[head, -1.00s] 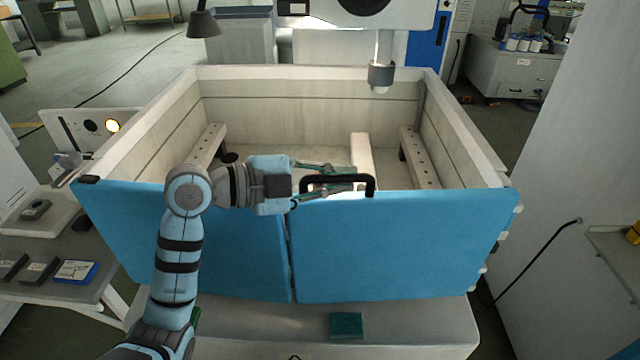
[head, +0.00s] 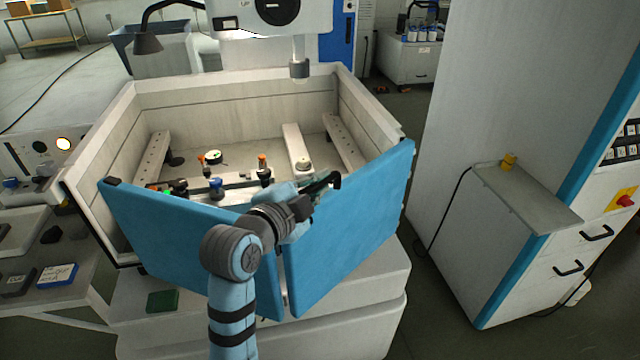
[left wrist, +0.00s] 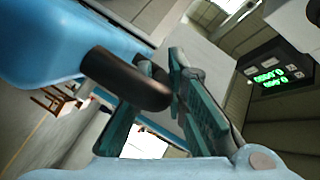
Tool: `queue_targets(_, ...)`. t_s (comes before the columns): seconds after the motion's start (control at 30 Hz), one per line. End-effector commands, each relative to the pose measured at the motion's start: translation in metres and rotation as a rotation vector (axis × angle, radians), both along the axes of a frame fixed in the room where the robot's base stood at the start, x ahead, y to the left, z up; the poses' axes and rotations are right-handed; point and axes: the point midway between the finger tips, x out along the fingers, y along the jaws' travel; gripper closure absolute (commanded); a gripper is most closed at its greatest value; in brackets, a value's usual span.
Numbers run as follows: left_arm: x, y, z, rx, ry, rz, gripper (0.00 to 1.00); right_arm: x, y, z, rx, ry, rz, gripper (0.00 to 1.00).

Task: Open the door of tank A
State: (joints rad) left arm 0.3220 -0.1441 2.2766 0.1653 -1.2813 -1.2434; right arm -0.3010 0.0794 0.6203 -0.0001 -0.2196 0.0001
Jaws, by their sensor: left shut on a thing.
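The tank (head: 230,95) is an open-topped pale box with two blue door leaves at its front. The right leaf (head: 345,235) and the left leaf (head: 190,235) both slant outward towards me, with their inner edges close together in the middle. My left gripper (head: 322,186) is at the top of the right leaf, shut on its black handle (head: 336,180). In the left wrist view the dark handle (left wrist: 125,78) reaches in at the teal fingers (left wrist: 172,100); the exact contact is partly hidden. My left arm covers part of both leaves. My right gripper is not seen.
Clamps and small fixtures (head: 216,187) stand inside the tank, below a machine head (head: 299,68). A white cabinet with a shelf (head: 525,195) stands at the right. A green block (head: 163,300) lies on the ledge in front. Floor shows between tank and cabinet.

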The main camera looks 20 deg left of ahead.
Motion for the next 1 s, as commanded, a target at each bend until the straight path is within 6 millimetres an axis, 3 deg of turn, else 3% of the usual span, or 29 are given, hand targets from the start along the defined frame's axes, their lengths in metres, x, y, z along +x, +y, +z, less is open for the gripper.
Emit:
queue_targets(0.33,0.000,0.003,0.003,-0.001,-0.009,0.012,1.00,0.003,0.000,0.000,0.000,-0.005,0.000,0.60)
queue_targets(0.37,0.000,0.003,0.003,-0.001,-0.009,0.012,0.84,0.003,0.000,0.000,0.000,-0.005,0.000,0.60)
queue_targets(0.4,0.000,0.003,0.003,-0.001,-0.009,0.010,0.79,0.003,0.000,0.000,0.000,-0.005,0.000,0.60)
queue_targets(0.73,0.000,0.001,0.005,-0.001,-0.007,0.006,0.79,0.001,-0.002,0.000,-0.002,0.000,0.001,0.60)
queue_targets(0.93,0.001,0.001,0.048,-0.002,-0.020,0.006,0.79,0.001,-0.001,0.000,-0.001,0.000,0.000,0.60)
queue_targets(1.0,0.000,0.001,0.069,-0.003,-0.027,0.008,0.72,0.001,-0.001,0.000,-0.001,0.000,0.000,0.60)
